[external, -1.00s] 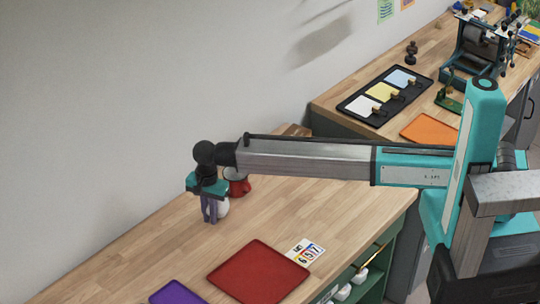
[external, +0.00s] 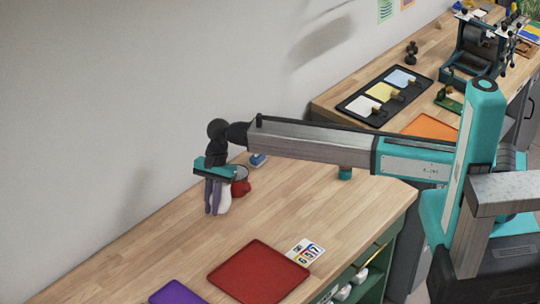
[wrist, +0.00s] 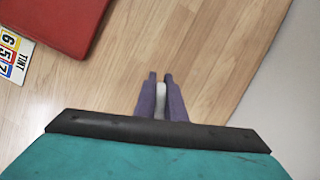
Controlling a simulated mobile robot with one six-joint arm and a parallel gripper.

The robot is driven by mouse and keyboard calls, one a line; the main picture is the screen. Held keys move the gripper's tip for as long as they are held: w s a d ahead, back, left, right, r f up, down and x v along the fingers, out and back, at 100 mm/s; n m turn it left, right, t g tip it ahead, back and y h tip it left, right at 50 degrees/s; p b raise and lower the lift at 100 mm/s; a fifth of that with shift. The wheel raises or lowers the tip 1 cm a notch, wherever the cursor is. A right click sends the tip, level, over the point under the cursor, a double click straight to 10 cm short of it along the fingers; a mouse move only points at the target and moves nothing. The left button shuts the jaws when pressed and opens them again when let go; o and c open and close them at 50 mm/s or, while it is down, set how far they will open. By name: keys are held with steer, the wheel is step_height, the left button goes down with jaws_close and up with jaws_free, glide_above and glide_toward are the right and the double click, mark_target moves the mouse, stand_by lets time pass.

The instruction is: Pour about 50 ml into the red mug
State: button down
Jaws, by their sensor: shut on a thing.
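The red mug (external: 241,187) stands upright on the near wooden workbench, close behind and right of my gripper in the external view. Its rim shows, but its contents are not readable. My gripper (external: 215,209) is shut on a white vessel (external: 224,203), which shows beside and partly behind the purple-grey fingers and looks slightly tilted. In the wrist view my gripper (wrist: 160,78) has a narrow strip of the white vessel (wrist: 160,100) between its fingers. The vessel's spout and any liquid are hidden. The mug does not show in the wrist view.
A red tray (external: 258,275), a purple mat (external: 177,293) and a number card (external: 306,252) lie toward the front. A blue item (external: 257,160) and a small teal item (external: 345,173) stand near my arm. The bench's left middle is clear.

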steer(key=shift+w+d+r+g+y+b, duration=0.4)
steer(key=shift+w+r+g, duration=0.3)
steer(key=shift+g, duration=0.2)
steer(key=r, duration=0.1)
steer(key=w+r+g, duration=0.1)
steer(key=r+y, duration=0.1)
steer(key=shift+w+d+r+g, duration=0.25)
steer(key=shift+w+d+g, duration=0.05)
steer(key=shift+w+d+r+g+y+b, duration=0.2)
steer(key=shift+w+r+g+y+b, duration=0.2)
steer(key=shift+r+g+b, duration=0.4)
steer(key=shift+f+g+b, duration=0.25)
steer(key=shift+g+b, duration=0.05)
steer(key=shift+b, duration=0.15)
steer(key=shift+w+d+r+g+y+b, duration=0.15)
steer(key=shift+g+y+b, duration=0.15)
steer(key=shift+g+b, duration=0.15)
steer(key=shift+w+r+g+b, duration=0.2)
steer(key=shift+r+g+b, duration=0.1)
steer(key=shift+r+g, duration=0.15)
steer(key=shift+w+d+r+g+y+b, duration=0.2)
steer(key=shift+w+r+g+y+b, duration=0.1)
steer(key=shift+r+g+y+b, duration=0.3)
steer(key=shift+w+d+r+g+b, duration=0.1)
steer(key=shift+w+r+g+b, duration=0.1)
steer(key=shift+r+g+b, duration=0.15)
steer(key=shift+w+d+r+g, duration=0.1)
steer(key=shift+w+r+g, duration=0.05)
steer(key=shift+g, duration=0.1)
